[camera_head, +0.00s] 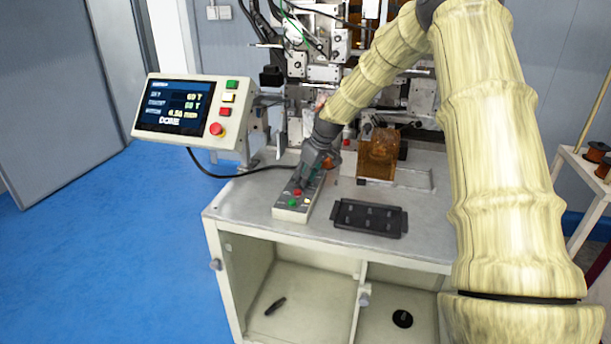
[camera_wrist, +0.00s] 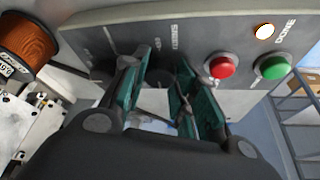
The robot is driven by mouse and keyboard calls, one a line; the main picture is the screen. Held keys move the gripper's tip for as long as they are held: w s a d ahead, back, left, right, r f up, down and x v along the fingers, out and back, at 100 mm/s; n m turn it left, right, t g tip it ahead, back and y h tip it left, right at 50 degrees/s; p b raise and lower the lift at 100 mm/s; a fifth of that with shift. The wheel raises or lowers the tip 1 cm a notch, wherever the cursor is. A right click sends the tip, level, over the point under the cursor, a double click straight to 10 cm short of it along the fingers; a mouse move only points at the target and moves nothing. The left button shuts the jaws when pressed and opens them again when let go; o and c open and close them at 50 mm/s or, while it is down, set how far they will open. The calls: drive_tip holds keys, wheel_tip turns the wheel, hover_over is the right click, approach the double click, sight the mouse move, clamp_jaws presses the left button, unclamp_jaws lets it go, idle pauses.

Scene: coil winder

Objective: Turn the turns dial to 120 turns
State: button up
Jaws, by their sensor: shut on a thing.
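The control box (camera_head: 292,212) stands on the machine's table, with my gripper (camera_head: 311,179) reaching down onto its far part. In the wrist view my gripper (camera_wrist: 162,72) has its teal-padded fingers closed around the dark turns dial (camera_wrist: 159,77) on the panel. The dial is mostly hidden by the fingers, and its pointer cannot be read. The display screen (camera_head: 176,105) appears to read SET 60 T, a second line of 60 T, a width of 0.50 mm, and DONE.
A red button (camera_wrist: 222,66), a green button (camera_wrist: 271,67) and a lit DONE lamp (camera_wrist: 265,31) are right of the fingers. A black tray (camera_head: 369,217) lies right of the box. An amber block (camera_head: 378,155) stands behind it. A copper spool (camera_wrist: 27,44) is at left.

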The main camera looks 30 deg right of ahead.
drive_tip(key=shift+m, duration=0.3)
drive_tip(key=m+h, duration=0.1)
drive_tip(key=m, duration=0.1)
drive_tip(key=m+h+p, duration=0.1)
drive_tip(key=m, duration=0.1)
drive_tip(key=shift+a+r, duration=0.15)
drive_tip(key=shift+a, duration=0.05)
drive_tip(key=shift+w+m+h+p, duration=0.1)
drive_tip(key=shift+m+h+p, duration=0.4)
drive_tip(key=shift+m, duration=1.4)
drive_tip(key=o, duration=1)
drive_tip(key=shift+a, duration=0.1)
drive_tip(key=v, duration=1.1)
drive_tip(key=shift+a+r, duration=0.15)
drive_tip(key=shift+r, duration=0.2)
